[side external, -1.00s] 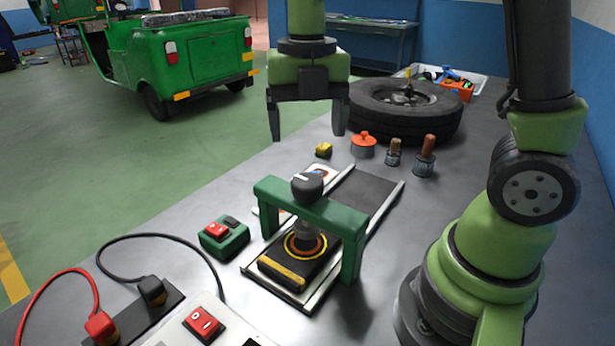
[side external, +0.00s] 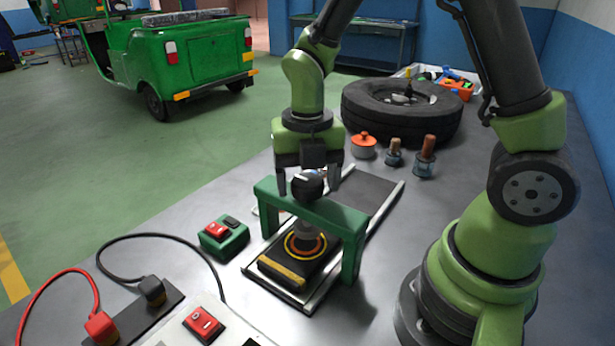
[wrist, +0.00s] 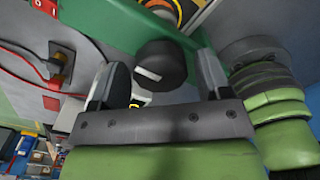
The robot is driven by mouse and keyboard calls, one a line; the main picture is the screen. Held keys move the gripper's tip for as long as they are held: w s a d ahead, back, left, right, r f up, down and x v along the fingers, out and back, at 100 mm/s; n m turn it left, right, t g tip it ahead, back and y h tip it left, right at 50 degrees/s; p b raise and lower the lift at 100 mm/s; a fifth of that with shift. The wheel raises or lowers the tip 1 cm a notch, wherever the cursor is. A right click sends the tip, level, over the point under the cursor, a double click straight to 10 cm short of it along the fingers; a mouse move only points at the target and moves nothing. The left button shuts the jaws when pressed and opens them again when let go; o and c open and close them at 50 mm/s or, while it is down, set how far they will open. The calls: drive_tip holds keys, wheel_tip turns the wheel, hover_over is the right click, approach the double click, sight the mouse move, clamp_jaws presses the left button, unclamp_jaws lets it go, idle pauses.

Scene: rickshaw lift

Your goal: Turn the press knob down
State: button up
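The press knob (side external: 308,186) is dark and round with a white mark on top. It sits on top of the green press frame (side external: 346,220), above a black block with a ringed disc (side external: 305,244). My gripper (side external: 308,184) is open, pointing down, with its fingers on either side of the knob's level in the side view. In the wrist view the knob (wrist: 160,64) lies between and just ahead of the two spread fingers, with gaps at both sides. I cannot tell whether the fingers reach past the knob's top.
A green switch box (side external: 223,235) stands left of the press. A grey track (side external: 370,192) runs through under the frame. A tyre (side external: 403,108), an orange-lidded pot (side external: 363,144) and two wooden-handled tools (side external: 425,155) stand behind. Cables lie at the front left.

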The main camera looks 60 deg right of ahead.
drive_tip(key=c, duration=0.7)
drive_tip(key=shift+o, duration=0.2)
